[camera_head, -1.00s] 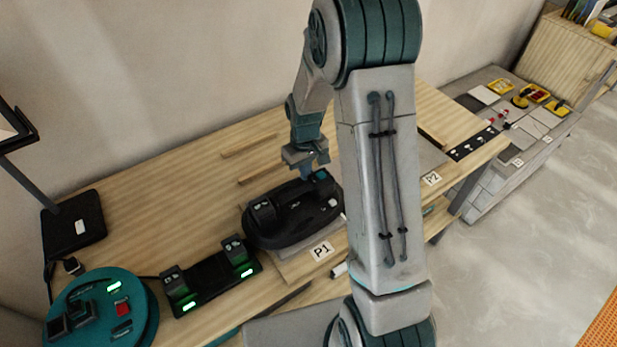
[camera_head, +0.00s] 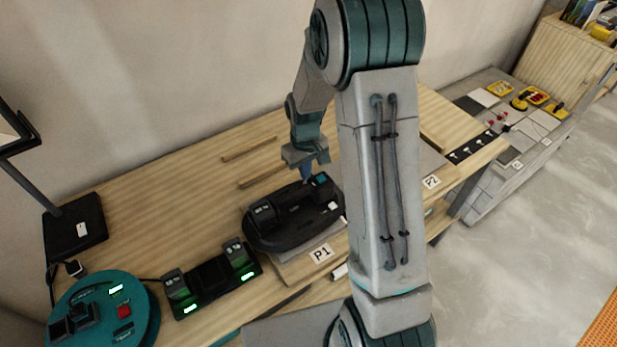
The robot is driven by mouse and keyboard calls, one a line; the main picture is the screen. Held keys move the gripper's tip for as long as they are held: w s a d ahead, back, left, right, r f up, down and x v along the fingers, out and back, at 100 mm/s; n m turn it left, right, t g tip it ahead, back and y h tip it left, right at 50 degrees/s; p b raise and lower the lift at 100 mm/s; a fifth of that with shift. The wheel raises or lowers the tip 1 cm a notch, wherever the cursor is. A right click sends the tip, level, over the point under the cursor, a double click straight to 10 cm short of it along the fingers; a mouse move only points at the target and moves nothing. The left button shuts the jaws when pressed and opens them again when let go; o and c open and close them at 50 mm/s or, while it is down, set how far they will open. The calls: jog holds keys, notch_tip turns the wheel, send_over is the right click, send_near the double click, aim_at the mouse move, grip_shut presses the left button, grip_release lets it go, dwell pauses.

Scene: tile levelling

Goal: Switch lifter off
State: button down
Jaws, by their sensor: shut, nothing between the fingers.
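The lifter looks to be the black oval device (camera_head: 285,226) with a raised handle, standing on a wooden board at the label P1. My gripper (camera_head: 308,176) points down just above the far side of the device, close to the blue panel. Its fingers are together and hold nothing. I cannot tell whether the fingertips touch the device. No power switch can be made out clearly.
A black dock with green lights (camera_head: 211,279) stands left of the device. A round teal unit (camera_head: 100,312) with a red button is at the lower left. Wooden strips (camera_head: 249,149) lie behind. A grey bench (camera_head: 530,130) with tools is at the far right.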

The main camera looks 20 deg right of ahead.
jog(key=shift+r+p, duration=1.3)
jog(key=shift+r, duration=1.1)
